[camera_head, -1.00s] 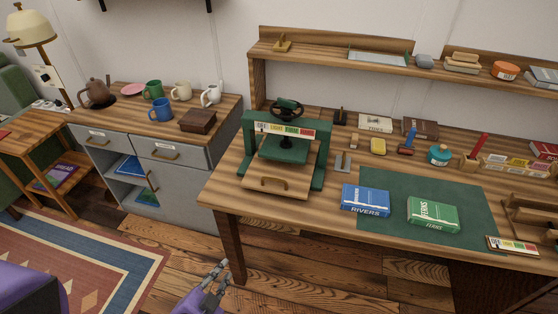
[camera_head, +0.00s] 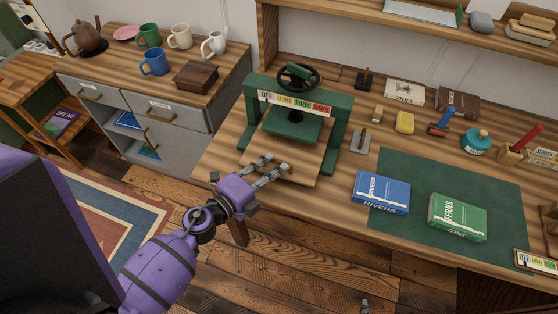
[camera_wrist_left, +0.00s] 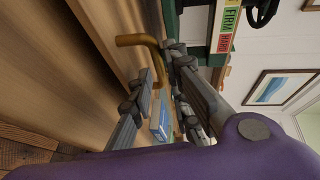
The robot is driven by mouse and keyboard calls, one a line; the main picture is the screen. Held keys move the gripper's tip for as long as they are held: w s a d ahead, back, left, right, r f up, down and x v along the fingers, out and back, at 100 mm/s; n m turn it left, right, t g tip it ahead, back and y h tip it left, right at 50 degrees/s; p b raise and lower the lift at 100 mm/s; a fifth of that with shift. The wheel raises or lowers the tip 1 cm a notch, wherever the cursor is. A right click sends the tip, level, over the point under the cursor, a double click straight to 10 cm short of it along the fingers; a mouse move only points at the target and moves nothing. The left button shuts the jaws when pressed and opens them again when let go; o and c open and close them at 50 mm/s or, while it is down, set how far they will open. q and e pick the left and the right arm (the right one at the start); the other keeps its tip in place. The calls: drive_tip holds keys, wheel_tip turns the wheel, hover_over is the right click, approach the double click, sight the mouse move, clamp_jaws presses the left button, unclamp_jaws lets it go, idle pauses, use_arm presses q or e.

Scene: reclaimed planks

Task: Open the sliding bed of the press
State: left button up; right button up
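The green press (camera_head: 338,131) stands on the wooden workbench, with a black handwheel on top and a pressure scale across its front. Its wooden sliding bed (camera_head: 300,172) lies low between the uprights, its front part showing before the frame. My left gripper (camera_head: 280,163) is at the bed's front edge, where its fingers cover the brass handle. In the left wrist view the handle (camera_wrist_left: 140,41) shows just beyond the fingertips (camera_wrist_left: 160,62), which are apart; I cannot tell whether they touch it. A small grey tip at the bottom edge looks like my right gripper (camera_head: 365,304).
A blue book (camera_head: 381,192) and a green book (camera_head: 458,217) lie right of the press, on or by a green mat (camera_head: 410,163). A small metal-based tool (camera_head: 361,141) stands close to the press's right foot. The floor before the bench is clear.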

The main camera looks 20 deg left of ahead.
sight(279, 162)
use_arm(q)
drive_tip(key=x, duration=0.2)
drive_tip(key=shift+w+d, duration=0.1)
drive_tip(key=shift+w, duration=0.25)
drive_tip(key=shift+w+d+f, duration=0.15)
drive_tip(key=shift+w, duration=0.1)
use_arm(e)
drive_tip(key=shift+w+a+r, duration=0.2)
drive_tip(key=shift+w, duration=0.25)
drive_tip(key=shift+w+a+r, duration=0.15)
drive_tip(key=shift+w+r, duration=0.05)
drive_tip(key=shift+w, duration=0.25)
use_arm(q)
drive_tip(key=c, duration=0.4)
clamp_jaws()
use_arm(e)
drive_tip(key=shift+s, duration=0.15)
